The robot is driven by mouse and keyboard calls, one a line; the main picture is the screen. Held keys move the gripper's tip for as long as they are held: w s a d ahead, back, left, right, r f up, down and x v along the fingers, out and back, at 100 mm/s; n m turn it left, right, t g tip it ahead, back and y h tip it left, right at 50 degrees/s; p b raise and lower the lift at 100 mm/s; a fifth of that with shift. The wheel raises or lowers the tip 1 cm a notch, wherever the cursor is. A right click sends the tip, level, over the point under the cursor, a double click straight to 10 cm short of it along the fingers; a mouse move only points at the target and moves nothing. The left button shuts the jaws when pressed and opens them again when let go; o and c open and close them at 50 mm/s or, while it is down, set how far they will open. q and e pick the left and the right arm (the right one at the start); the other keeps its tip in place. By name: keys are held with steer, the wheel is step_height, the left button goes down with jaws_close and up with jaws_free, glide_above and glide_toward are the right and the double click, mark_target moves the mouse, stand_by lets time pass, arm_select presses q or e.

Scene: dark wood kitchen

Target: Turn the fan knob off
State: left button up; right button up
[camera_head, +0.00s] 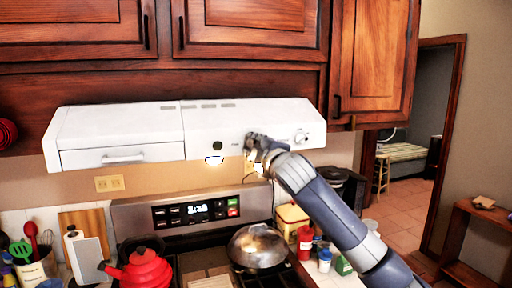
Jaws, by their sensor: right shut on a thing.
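The white range hood (120,132) hangs under the wooden cabinets. My right gripper (252,143) is at the hood's front panel, right of its middle. It is shut on a small part there, which looks like a knob but is mostly hidden by the fingers. I cannot tell from any marking which control is the fan knob. My left gripper is not in view.
Below the hood are the stove with its lit display (197,210), a lidded pan (258,247) and a red kettle (140,270). Bottles and a tin (291,217) stand right of the stove. Cabinets (375,60) are close above. A doorway opens at the right.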

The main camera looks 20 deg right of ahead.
steer(key=shift+r, duration=0.1)
steer(key=o, duration=1.1)
steer(key=shift+s, duration=0.1)
steer(key=s, duration=1.1)
steer(key=shift+s+d, duration=0.15)
steer(key=shift+s, duration=0.25)
